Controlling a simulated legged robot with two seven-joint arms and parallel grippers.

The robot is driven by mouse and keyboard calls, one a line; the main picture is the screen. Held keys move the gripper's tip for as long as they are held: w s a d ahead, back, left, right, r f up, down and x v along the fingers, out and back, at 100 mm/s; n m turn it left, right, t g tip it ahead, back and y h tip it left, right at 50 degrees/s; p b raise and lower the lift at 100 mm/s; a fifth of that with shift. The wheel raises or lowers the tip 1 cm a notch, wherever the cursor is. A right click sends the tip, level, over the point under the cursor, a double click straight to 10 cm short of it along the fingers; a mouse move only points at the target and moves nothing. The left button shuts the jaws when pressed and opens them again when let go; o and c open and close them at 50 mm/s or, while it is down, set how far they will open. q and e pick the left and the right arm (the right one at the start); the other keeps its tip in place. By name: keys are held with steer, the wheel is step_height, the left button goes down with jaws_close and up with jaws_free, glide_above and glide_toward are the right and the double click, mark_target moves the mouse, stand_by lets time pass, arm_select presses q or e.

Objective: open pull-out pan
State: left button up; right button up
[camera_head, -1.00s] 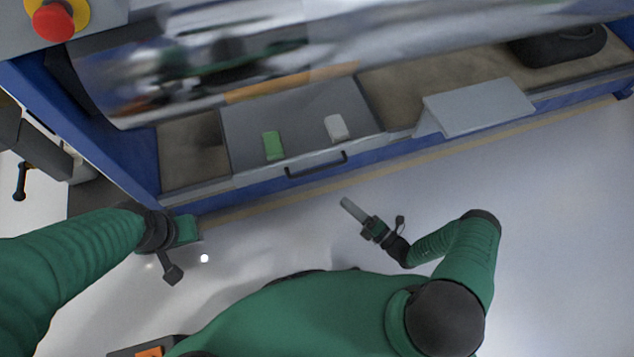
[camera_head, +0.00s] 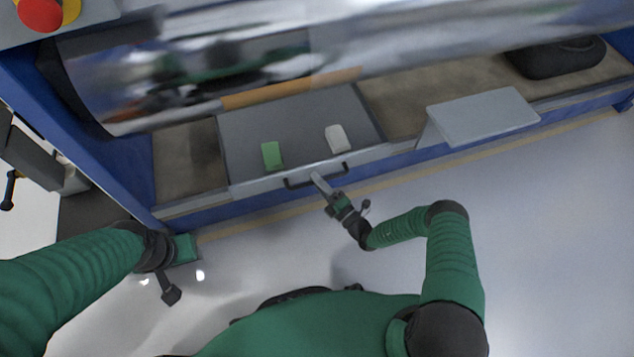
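The pull-out pan (camera_head: 240,145) is a grey shallow tray under the large shiny roller. A green block (camera_head: 271,155) and a white block (camera_head: 337,139) lie in it. Its dark bar handle (camera_head: 298,184) is on the front face. My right gripper (camera_head: 319,183) is at the handle, with its light finger overlapping the bar near its right part. I cannot tell whether it touches or grips the bar. My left gripper (camera_head: 184,250) is at the lower left, in front of the blue frame, away from the pan; its finger opening is not clear.
A grey angled plate (camera_head: 482,116) sticks out right of the pan. A black object (camera_head: 555,58) lies on the brown shelf at the far right. A red emergency button (camera_head: 40,13) is at the top left. The floor in front is clear.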

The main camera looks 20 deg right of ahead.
steer(key=shift+c, duration=0.2)
jaws_close()
steer(key=shift+s+f, duration=0.1)
stand_by(1.2)
